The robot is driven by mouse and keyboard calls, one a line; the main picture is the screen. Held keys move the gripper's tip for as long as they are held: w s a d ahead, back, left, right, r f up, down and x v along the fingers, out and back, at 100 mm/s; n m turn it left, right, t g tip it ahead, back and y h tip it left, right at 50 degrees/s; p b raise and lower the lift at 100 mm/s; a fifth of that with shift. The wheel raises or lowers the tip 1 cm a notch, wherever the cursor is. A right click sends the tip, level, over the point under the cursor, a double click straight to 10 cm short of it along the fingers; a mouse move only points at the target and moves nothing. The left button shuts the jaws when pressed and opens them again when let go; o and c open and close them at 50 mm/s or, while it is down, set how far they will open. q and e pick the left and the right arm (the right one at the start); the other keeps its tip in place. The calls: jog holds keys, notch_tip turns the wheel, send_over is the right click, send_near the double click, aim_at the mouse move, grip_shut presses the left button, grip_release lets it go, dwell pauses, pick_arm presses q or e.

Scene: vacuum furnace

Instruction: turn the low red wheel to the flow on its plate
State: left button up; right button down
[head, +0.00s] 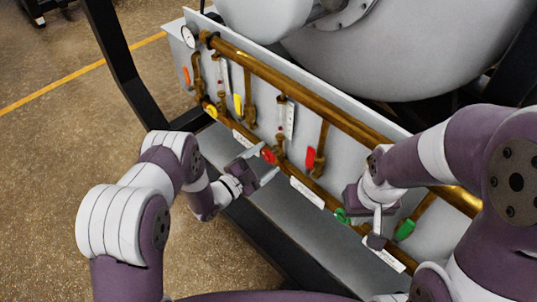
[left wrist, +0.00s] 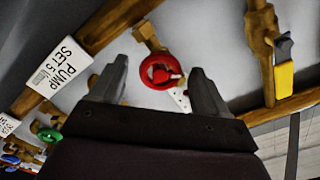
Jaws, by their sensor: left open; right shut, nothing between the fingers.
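The low red wheel (head: 268,156) sits on the lower brass pipe in the head view. In the left wrist view the red wheel (left wrist: 160,71) shows as a round rim with a hub. My left gripper (head: 268,161) is open, with its fingers on either side of the wheel; whether they touch it I cannot tell. In the left wrist view the gripper (left wrist: 158,82) has clear gaps beside the wheel. A white plate (left wrist: 58,68) reading "PUMP SET 5 l/min" is left of the wheel. This plate (head: 307,192) also shows in the head view. My right gripper (head: 376,241) is shut and empty.
A glass flow tube (head: 282,114) with a scale stands above the red wheel. Red (head: 310,157), yellow (head: 238,104) and green (head: 404,229) lever handles are nearby. A green wheel (head: 341,215) is close to my right gripper. A grey ledge (head: 262,200) runs below the panel.

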pick_arm(q)
jog(key=shift+x, duration=1.05)
jog(key=shift+c, duration=0.2)
jog(key=c, duration=1)
